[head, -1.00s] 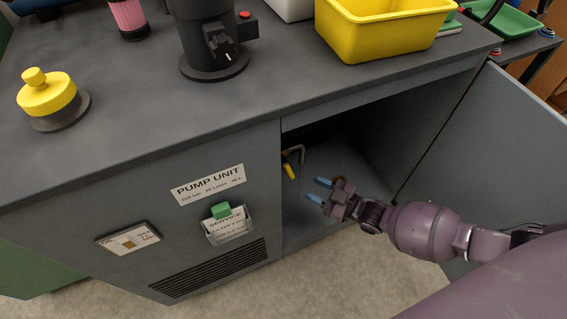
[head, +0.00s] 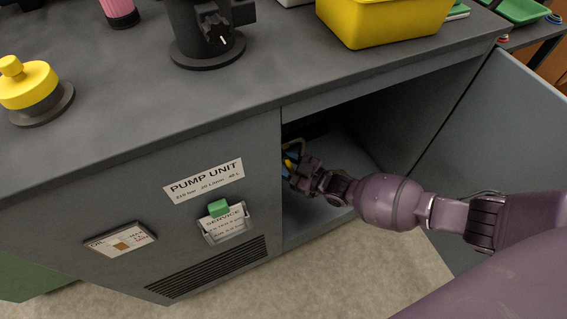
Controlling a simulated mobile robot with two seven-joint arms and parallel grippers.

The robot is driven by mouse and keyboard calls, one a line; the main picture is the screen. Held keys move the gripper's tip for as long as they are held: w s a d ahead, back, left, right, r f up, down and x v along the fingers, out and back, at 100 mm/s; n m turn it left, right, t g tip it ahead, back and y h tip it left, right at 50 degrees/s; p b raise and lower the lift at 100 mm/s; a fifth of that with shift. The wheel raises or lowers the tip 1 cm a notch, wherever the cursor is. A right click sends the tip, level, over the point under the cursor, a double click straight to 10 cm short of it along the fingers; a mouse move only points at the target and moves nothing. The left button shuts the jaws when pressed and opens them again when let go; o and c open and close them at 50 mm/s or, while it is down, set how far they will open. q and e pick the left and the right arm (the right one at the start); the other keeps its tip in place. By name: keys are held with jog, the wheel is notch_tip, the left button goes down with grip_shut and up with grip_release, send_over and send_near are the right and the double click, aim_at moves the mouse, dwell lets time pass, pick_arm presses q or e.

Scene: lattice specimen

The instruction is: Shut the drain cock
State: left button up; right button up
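The drain cock is a bent metal pipe with a yellow lever (head: 289,163), inside the open cabinet near its left edge. The gripper's own body and the cabinet's edge hide part of the lever. I cannot tell whether the fingers are closed on it. My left gripper is not in view.
The cabinet (head: 120,175) has its door (head: 500,150) swung open on the right. On top stand a yellow bin (head: 385,25), a black device (head: 205,35) and a yellow-capped part (head: 28,85). A service tag (head: 226,222) hangs on the front panel.

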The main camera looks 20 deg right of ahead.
jog(key=shift+w, duration=0.1)
grip_shut()
jog(key=shift+a+f+m+b, duration=0.25)
jog(key=shift+m+b, duration=0.05)
jog(key=shift+b, duration=0.05)
jog(key=shift+a+r+m+t+y+b, duration=0.25)
jog(key=shift+m+t+b, duration=0.2)
jog(key=shift+m, duration=0.15)
jog(key=shift+a+r+m+t+y+b, duration=0.1)
jog(key=shift+a+m+t+y+b, duration=0.15)
jog(key=shift+m+t+b, duration=0.25)
grip_release()
